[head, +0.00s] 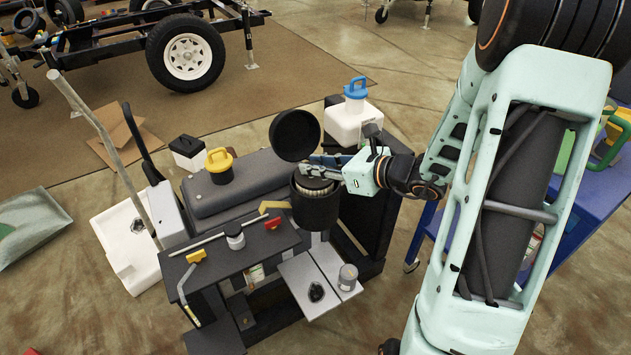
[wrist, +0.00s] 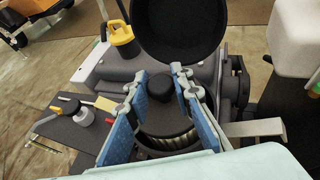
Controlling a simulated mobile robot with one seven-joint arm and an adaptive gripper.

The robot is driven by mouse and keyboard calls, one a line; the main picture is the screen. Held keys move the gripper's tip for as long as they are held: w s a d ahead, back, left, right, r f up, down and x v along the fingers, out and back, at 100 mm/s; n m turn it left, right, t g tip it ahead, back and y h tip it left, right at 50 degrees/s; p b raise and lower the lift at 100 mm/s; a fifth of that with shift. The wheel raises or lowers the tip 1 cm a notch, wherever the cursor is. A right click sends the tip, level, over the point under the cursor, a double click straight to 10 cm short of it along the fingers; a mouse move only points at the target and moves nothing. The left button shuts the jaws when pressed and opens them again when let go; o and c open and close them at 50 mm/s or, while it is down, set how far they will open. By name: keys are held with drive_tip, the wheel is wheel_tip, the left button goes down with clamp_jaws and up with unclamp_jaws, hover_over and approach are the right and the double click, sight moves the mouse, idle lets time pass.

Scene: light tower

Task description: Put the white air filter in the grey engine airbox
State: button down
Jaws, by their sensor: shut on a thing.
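The air filter shows as a ring of whitish pleats (head: 314,183) with a dark top, sitting at the mouth of the dark round airbox (head: 316,211). In the wrist view the pleats (wrist: 170,141) show inside the airbox rim, and a black knob (wrist: 162,88) stands on the filter's top. My gripper (head: 308,168) reaches in from the right, just above the airbox. Its blue fingers (wrist: 160,76) are shut on the filter's knob. The round black airbox lid (head: 295,136) stands open behind. How deep the filter sits is partly hidden by the fingers.
A dark engine block (head: 235,190) with a yellow-handled cap (head: 219,164) lies left of the airbox. A white jug with a blue cap (head: 355,103) stands close behind my gripper. A small bench with tools (head: 205,275) is at front left. A blue cart (head: 590,205) stands at right.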

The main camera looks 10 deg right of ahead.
sight(325, 179)
wheel_tip(325, 179, down, 4)
drive_tip(key=shift+r+b, duration=0.1)
drive_tip(key=shift+b, duration=0.65)
drive_tip(key=shift+r, duration=0.1)
drive_tip(key=c, duration=1.7)
unclamp_jaws()
drive_tip(key=shift+d, duration=0.1)
drive_tip(key=p+v, duration=0.3)
drive_tip(key=v, duration=0.8)
drive_tip(key=shift+s+d+r, duration=0.15)
drive_tip(key=shift+s+r, duration=0.05)
drive_tip(key=shift+s, duration=0.2)
